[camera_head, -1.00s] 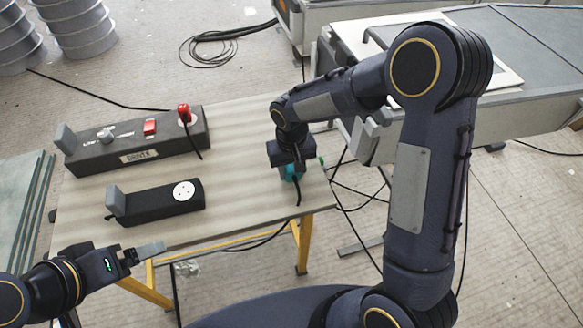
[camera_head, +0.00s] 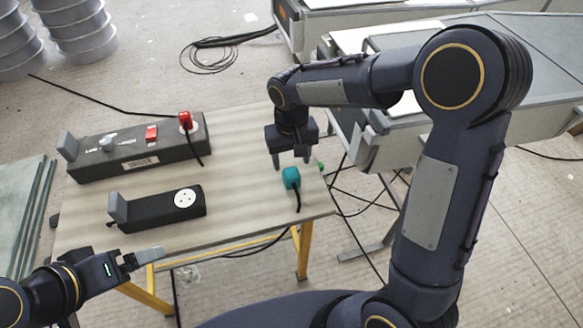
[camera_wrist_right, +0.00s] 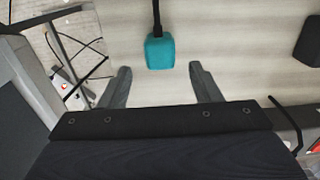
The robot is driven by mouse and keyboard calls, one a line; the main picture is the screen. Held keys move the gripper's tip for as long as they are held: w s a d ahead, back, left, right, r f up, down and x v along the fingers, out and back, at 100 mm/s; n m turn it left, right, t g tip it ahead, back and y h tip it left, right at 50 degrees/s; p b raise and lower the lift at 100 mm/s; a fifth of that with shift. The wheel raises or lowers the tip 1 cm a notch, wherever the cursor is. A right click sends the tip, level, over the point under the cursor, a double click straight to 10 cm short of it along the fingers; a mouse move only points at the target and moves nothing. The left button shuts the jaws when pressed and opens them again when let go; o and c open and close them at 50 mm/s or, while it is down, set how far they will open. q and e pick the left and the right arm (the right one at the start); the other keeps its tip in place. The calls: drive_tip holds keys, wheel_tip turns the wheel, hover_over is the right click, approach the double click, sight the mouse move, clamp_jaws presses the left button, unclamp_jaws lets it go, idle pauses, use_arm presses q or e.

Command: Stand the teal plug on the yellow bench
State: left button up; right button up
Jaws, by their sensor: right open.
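The teal plug (camera_head: 291,178) stands on the right part of the bench top (camera_head: 240,190), which has yellow legs (camera_head: 303,250). Its black cable hangs towards the front edge. In the right wrist view the plug (camera_wrist_right: 159,52) shows beyond and between the fingertips, touching neither. My right gripper (camera_head: 291,163) is open and empty, just above and behind the plug; its fingers also show in the right wrist view (camera_wrist_right: 158,80). My left gripper (camera_head: 150,256) is off the bench's front left edge, away from the plug; its jaw gap is not clear.
A long dark box (camera_head: 135,150) with a red plug (camera_head: 186,121) stands at the bench's back left. A shorter black socket block (camera_head: 155,208) stands in front of it. The bench middle is clear.

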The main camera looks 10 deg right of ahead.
sight(291, 173)
drive_tip(key=shift+r, duration=2.25)
drive_tip(key=s+d+r+m+t+y+p, duration=0.1)
drive_tip(key=s+d+r+t+y+p, duration=0.15)
drive_tip(key=s+d+r+p, duration=0.5)
drive_tip(key=s+r+m+t+y+p, duration=0.1)
drive_tip(key=s+r+t, duration=0.2)
drive_tip(key=s, duration=1.1)
wheel_tip(291, 173, up, 3)
drive_tip(key=shift+s+d, duration=0.3)
